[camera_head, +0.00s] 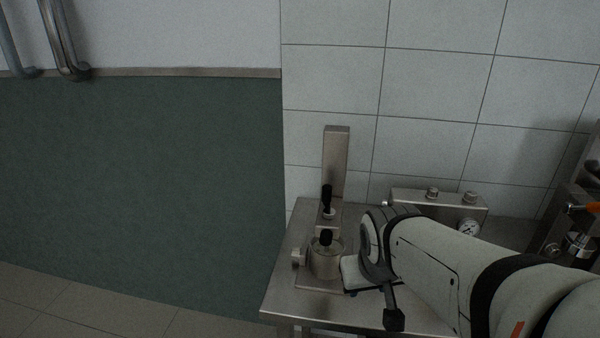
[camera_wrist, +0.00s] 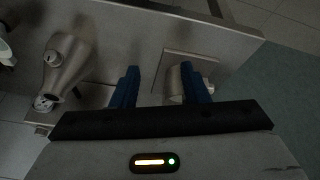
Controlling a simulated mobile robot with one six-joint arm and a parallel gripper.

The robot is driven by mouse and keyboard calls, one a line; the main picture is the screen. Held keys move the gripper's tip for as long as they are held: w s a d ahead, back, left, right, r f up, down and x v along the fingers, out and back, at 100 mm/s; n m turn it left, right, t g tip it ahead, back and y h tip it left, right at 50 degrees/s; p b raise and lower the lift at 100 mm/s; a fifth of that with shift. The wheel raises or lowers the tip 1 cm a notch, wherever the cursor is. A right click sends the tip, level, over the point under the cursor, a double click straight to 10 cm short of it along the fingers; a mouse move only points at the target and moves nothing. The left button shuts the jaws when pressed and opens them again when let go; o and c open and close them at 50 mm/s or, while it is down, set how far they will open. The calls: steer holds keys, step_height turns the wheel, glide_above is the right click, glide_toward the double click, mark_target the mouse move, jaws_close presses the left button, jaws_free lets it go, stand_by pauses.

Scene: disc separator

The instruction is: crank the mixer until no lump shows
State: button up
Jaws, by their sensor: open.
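The mixer stands on the steel table, with a steel pot (camera_head: 326,262), a black knob (camera_head: 326,238) above it, another upright black handle (camera_head: 327,197) behind and a tall post (camera_head: 336,165). I cannot tell which black part is the crank handle. No lump can be made out; the pot's inside is too dark and small. My gripper (camera_wrist: 162,82) is open, its two blue fingers apart, with nothing held. In the head view it is just right of the pot, mostly hidden by my wrist. In the wrist view a steel cylinder (camera_wrist: 174,84) on a square plate (camera_wrist: 192,54) lies beyond the right finger, partly hidden.
The steel table (camera_head: 281,286) has its left edge close to the mixer. A steel box with a gauge (camera_head: 468,228) stands behind my arm. A cone-shaped steel vessel (camera_wrist: 70,57) is at left in the wrist view. A tiled wall (camera_head: 335,75) is behind; floor is open at left.

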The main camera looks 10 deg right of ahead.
mark_target(327, 189)
steer(key=w+d+r+n+t+p, duration=0.15)
steer(key=w+d+t, duration=0.25)
steer(key=w, duration=0.5)
steer(key=w+d+r+n+t, duration=0.1)
steer(key=w+d+r+t, duration=0.25)
steer(key=w, duration=0.55)
steer(key=w+a+n+y+p, duration=0.1)
steer(key=w+a+n+y, duration=0.1)
steer(key=a+y, duration=0.1)
steer(key=w+a+n+t+y+p, duration=0.1)
steer(key=w+a+n+y, duration=0.1)
steer(key=a+y, duration=0.2)
steer(key=w+a+n+y+p, duration=0.2)
steer(key=a+y, duration=0.1)
steer(key=y, duration=0.3)
steer(key=shift+a+r+t, duration=0.25)
jaws_close()
